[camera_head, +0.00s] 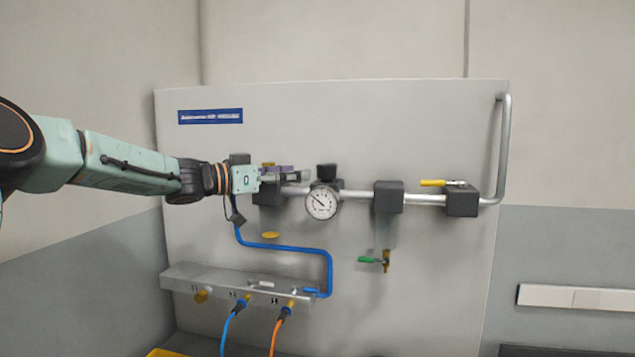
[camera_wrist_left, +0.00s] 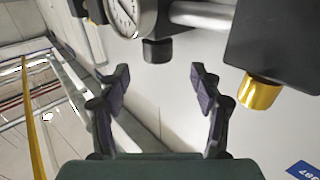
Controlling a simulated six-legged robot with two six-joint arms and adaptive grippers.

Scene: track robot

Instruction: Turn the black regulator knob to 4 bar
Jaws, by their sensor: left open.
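The black regulator knob (camera_head: 327,172) stands upright on top of the regulator on the pipe. Below it is the round white pressure gauge (camera_head: 321,202), whose numbers are too small to read. My left gripper (camera_head: 301,177) comes in from the left, its fingers open just left of the knob. In the left wrist view, which looks upside down, the knob (camera_wrist_left: 158,50) lies ahead, between and beyond the two open fingertips (camera_wrist_left: 158,75), apart from both. Part of the gauge (camera_wrist_left: 128,14) shows above it there. My right gripper is in neither view.
A black block (camera_head: 268,192) is partly behind my left gripper; its brass part (camera_wrist_left: 260,92) is close beside a finger in the wrist view. Right of the gauge are another block (camera_head: 388,197), a yellow lever (camera_head: 434,183) and a green lever (camera_head: 370,260). A manifold (camera_head: 225,280) with hoses is below.

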